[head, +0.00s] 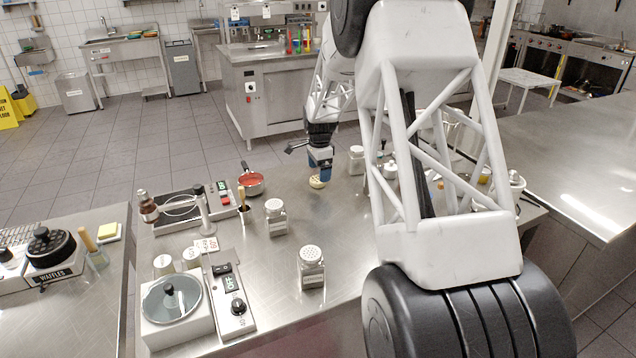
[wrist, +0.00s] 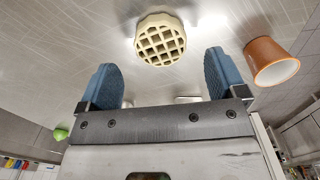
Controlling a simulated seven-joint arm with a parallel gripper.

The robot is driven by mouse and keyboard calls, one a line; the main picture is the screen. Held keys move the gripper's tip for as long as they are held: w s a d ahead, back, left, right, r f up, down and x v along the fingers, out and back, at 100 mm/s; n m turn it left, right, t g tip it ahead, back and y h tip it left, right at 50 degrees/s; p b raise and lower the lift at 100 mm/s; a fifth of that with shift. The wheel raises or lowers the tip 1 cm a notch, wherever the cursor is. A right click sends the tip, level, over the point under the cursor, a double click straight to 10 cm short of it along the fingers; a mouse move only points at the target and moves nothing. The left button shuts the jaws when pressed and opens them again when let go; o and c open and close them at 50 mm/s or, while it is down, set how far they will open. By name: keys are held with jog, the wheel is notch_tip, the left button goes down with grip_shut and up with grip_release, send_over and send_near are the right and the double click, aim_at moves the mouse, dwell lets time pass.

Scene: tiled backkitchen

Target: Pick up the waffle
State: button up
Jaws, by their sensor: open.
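The waffle (head: 317,183) is small, round and pale yellow, at the steel counter just beyond the tips of my gripper. In the wrist view the waffle (wrist: 160,42) shows its grid face and pale side, centred between and ahead of the blue fingers. My gripper (head: 319,170) points down over the counter. In the wrist view my gripper (wrist: 161,72) is open, with a wide empty gap between its fingers. The waffle lies past the fingertips, with bare counter visible on both sides of it. Whether a finger touches it is hard to tell in the head view.
A red pan (head: 251,183) stands left of the waffle. White-topped shakers (head: 276,217) and (head: 311,267) stand nearer, and another shaker (head: 356,159) stands at right. An orange-brown cup (wrist: 271,62) shows at right in the wrist view. The counter (head: 345,235) in front is clear.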

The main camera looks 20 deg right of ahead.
jog(key=shift+f, duration=1.85)
jog(key=c, duration=1)
jog(key=shift+r, duration=0.15)
jog(key=shift+r, duration=1.45)
jog(key=shift+s+a+r, duration=0.1)
jog(key=shift+s+r, duration=0.1)
jog(key=shift+s, duration=0.05)
jog(key=s+a, duration=0.1)
jog(key=s, duration=0.4)
jog(key=s+a+r, duration=0.1)
jog(key=s, duration=0.4)
jog(key=s+a, duration=0.2)
jog(key=s, duration=0.3)
jog(key=shift+r, duration=0.2)
